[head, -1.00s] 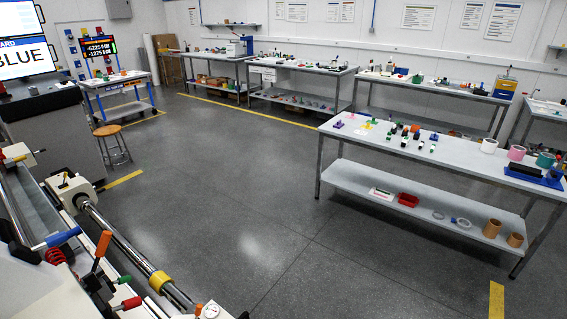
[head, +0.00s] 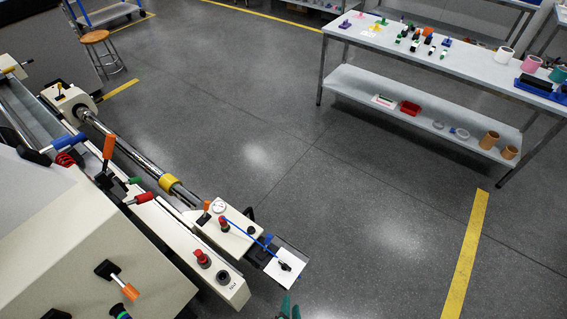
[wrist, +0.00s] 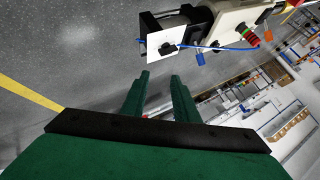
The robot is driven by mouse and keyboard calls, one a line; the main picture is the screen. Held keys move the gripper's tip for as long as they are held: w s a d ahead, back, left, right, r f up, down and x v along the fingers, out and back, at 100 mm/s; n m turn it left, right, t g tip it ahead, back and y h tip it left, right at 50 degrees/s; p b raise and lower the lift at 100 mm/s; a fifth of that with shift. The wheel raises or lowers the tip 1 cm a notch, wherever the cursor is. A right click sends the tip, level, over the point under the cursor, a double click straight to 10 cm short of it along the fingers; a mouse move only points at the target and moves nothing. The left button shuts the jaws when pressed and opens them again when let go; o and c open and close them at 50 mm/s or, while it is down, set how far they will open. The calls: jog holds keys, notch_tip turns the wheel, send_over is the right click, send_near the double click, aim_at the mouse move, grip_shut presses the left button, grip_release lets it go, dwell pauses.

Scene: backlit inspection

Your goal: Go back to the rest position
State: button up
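My gripper (wrist: 160,80) shows in the wrist view as two green fingers with a clear gap between them. It is open and nothing shows between the fingers. Its green tips also show in the head view (head: 290,309) at the bottom edge, over the floor just below the end of the machine. The rest of my arm is out of the head view.
A long cream machine (head: 237,291) with levers and a steel shaft fills the left; a white card (head: 285,268) hangs at its near end. A workbench (head: 470,55) with small parts stands at the back right, a stool (head: 96,38) at the back left. Floor between is clear.

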jog(key=s+a+r+n+t, duration=0.1)
jog(key=s+r+n+t, duration=0.2)
jog(key=r, duration=0.9)
jog(key=s+a+r+n+t, duration=0.1)
jog(key=s+r+n+t, duration=0.2)
jog(key=s+r+n, duration=0.3)
notch_tip(320, 180, up, 6)
jog(key=shift+s+a+f+n, duration=0.1)
jog(key=shift+s+a+n, duration=0.15)
jog(key=shift+s, duration=0.6)
